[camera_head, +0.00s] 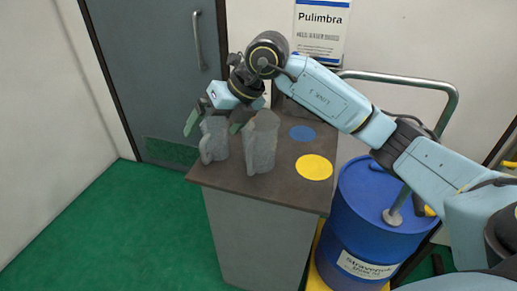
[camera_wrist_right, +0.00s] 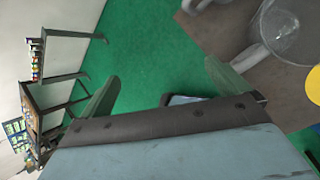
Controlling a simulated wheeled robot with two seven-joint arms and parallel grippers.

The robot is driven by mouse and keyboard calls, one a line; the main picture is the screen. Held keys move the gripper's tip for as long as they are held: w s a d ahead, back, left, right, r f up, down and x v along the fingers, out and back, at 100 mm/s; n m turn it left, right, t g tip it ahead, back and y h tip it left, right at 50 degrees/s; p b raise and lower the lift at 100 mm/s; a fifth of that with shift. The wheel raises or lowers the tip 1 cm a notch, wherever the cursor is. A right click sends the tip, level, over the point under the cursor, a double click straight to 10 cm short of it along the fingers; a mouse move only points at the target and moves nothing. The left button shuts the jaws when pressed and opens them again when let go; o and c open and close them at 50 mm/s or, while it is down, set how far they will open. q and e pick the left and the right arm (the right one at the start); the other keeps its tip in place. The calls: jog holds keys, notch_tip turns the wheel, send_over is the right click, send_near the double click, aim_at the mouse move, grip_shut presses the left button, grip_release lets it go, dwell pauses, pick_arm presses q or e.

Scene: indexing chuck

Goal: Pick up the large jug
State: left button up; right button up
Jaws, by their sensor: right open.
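The large jug (camera_head: 262,143) is grey and taller, and stands upright on the brown cabinet top. A smaller grey jug (camera_head: 214,141) stands to its left, its handle facing left. My right gripper (camera_head: 212,128) is open and empty at the far-left side of the cabinet, its fingers appearing either side of the smaller jug in the head view. In the right wrist view my right gripper (camera_wrist_right: 160,73) has green floor between its fingers. A jug with a round open mouth (camera_wrist_right: 281,34) lies outside the fingers, at the upper right; I cannot tell which jug it is. My left gripper is out of view.
The cabinet top (camera_head: 230,185) also carries a blue disc (camera_head: 302,132) and a yellow disc (camera_head: 314,167), both bare. A blue barrel (camera_head: 375,225) stands right of the cabinet. A grey door (camera_head: 150,60) and a sign (camera_head: 321,30) are behind. Green floor is clear at left.

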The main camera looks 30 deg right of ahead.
jog(key=d+r+m+h, duration=0.35)
jog(key=d+h, duration=0.25)
jog(key=d, duration=0.7)
send_over(258, 149)
jog(key=w+d, duration=0.2)
jog(key=d, duration=0.1)
notch_tip(258, 149, down, 12)
jog(key=shift+w, duration=0.2)
jog(key=shift+r, duration=0.1)
jog(key=c, duration=0.9)
